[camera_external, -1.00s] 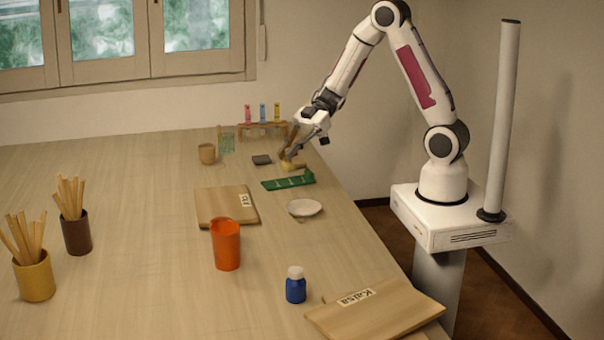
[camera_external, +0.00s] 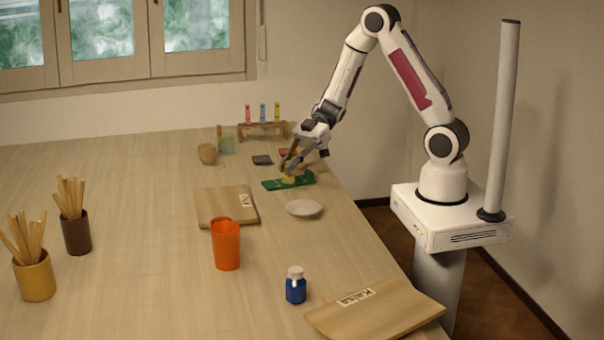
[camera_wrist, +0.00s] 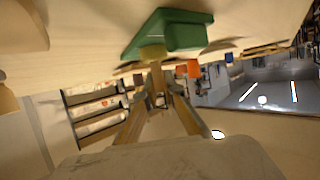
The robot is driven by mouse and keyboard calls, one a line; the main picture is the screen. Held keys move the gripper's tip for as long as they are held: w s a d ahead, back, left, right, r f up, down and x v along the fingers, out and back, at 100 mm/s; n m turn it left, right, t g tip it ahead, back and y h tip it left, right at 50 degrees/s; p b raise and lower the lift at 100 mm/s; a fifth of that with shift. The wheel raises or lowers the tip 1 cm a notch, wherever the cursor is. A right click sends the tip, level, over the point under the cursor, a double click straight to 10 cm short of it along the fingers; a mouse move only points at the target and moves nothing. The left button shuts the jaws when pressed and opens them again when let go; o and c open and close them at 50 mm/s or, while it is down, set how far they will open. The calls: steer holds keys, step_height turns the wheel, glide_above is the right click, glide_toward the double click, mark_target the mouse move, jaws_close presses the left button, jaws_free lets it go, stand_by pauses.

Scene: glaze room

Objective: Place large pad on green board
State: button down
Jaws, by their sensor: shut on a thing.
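The green board (camera_external: 304,179) lies on the table below my gripper; it also shows in the wrist view (camera_wrist: 186,36). My gripper (camera_external: 288,170) points down and is shut on a small yellow pad (camera_external: 288,180). The yellow pad also shows at the fingertips in the wrist view (camera_wrist: 152,52), close against the green board. The pad is over the board's middle; I cannot tell whether it touches the surface. My fingers partly hide the pad. A dark grey flat pad (camera_external: 262,160) lies on the table behind the board.
A red-orange item (camera_external: 289,152) lies behind my gripper. A white dish (camera_external: 304,208) is in front of the board. A rack with coloured vials (camera_external: 263,130) stands behind. A wooden board (camera_external: 226,206), an orange cup (camera_external: 226,244) and a blue bottle (camera_external: 296,285) stand nearer.

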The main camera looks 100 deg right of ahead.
steer(key=c, duration=2.2)
jaws_free()
steer(key=shift+o, duration=0.2)
steer(key=shift+r, duration=0.1)
steer(key=v, duration=1.2)
steer(key=shift+r, duration=0.1)
